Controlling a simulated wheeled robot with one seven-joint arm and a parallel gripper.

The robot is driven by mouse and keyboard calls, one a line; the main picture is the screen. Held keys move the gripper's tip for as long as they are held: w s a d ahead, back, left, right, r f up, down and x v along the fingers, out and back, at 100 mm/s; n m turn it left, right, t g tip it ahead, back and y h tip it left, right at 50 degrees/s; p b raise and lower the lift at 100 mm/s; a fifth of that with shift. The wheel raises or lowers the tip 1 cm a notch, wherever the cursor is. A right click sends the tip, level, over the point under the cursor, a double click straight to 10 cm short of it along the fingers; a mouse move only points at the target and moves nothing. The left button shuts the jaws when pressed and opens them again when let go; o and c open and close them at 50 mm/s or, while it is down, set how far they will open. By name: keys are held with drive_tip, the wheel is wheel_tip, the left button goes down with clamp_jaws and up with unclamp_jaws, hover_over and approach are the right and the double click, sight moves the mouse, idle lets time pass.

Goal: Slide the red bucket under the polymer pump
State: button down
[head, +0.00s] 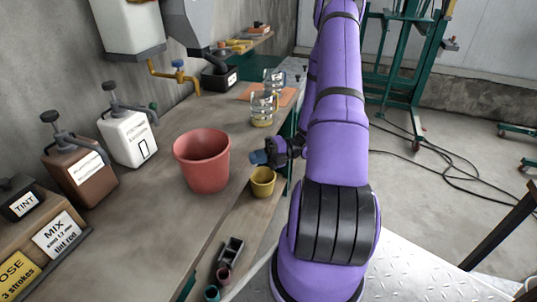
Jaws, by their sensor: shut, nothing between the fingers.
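The red bucket (203,162) stands upright and open on the bench. To its left are two pump bottles: a white one (130,137) and a brown one (80,172), each with a grey pump head. The small print on their labels is too blurred for me to tell which is the polymer. The bucket is in front and to the right of both, not beneath either spout. My gripper (258,157) is shut and empty, just right of the bucket, with a small gap seen between its tips and the bucket wall.
A yellow bucket (262,182) is below my gripper. Glass jugs (262,110) stand farther back. A hopper with a yellow tap (178,72) hangs behind the bucket. A sign reading MIX (58,235) is at lower left. Bare bench (150,225) lies in front of the bucket.

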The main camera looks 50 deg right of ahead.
sight(206, 143)
drive_tip(key=w+a, duration=0.1)
drive_tip(key=w, duration=0.1)
drive_tip(key=w+a, duration=0.2)
drive_tip(key=shift+w+a, duration=0.15)
drive_tip(key=shift+w, duration=0.3)
drive_tip(key=shift+w, duration=0.1)
drive_tip(key=w+a, duration=0.1)
drive_tip(key=w, duration=0.3)
drive_tip(key=w+a, duration=0.2)
drive_tip(key=w, duration=0.3)
drive_tip(key=w+a, duration=0.1)
drive_tip(key=w, duration=0.4)
drive_tip(key=shift+a, duration=0.2)
idle(0.4)
